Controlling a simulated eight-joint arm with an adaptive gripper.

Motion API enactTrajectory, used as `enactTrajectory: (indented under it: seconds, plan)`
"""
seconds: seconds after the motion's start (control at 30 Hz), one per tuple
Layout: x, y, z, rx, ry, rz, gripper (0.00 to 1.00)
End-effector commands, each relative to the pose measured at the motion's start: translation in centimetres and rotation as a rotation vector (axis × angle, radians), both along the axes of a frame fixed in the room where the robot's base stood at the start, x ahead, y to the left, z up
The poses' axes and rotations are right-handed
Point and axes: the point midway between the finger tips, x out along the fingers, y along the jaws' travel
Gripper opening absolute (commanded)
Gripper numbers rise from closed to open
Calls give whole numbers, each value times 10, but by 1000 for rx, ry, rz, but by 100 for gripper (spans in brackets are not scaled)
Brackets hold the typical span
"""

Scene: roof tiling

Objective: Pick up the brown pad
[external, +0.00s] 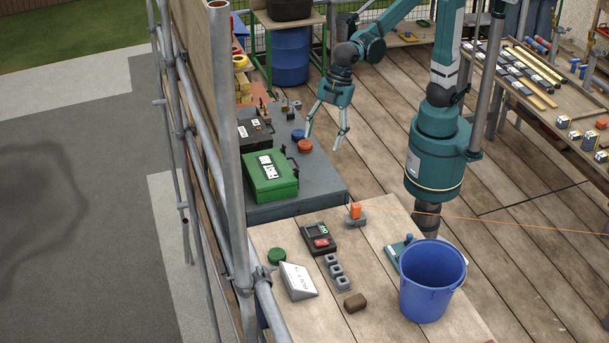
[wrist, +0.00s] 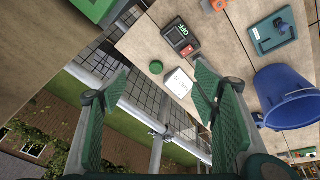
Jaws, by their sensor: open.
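The brown pad (external: 355,302) is a small block lying on the wooden table near its front, left of the blue bucket (external: 431,281). I cannot make out the pad in the wrist view, where a gripper finger may cover it. My gripper (external: 322,141) hangs open and empty, up and behind the wooden table, well away from the pad, near the right side of the grey bench. In the wrist view my gripper's (wrist: 160,88) two green fingers stand wide apart with nothing between them.
On the wooden table (external: 385,225) are a black device (external: 319,239), a white wedge (external: 298,281), grey blocks (external: 337,272), a green disc (external: 277,256) and an orange-topped item (external: 355,212). A green case (external: 270,177) sits on the grey bench. Scaffold poles (external: 228,150) stand along the left.

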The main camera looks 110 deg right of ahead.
Motion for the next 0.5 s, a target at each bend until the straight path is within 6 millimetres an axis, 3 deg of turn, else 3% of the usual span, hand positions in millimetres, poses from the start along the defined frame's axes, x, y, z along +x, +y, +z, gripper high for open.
enactTrajectory:
  seconds: [0.5]
  plan:
    - [48,117,-48,-68,63,231,60]
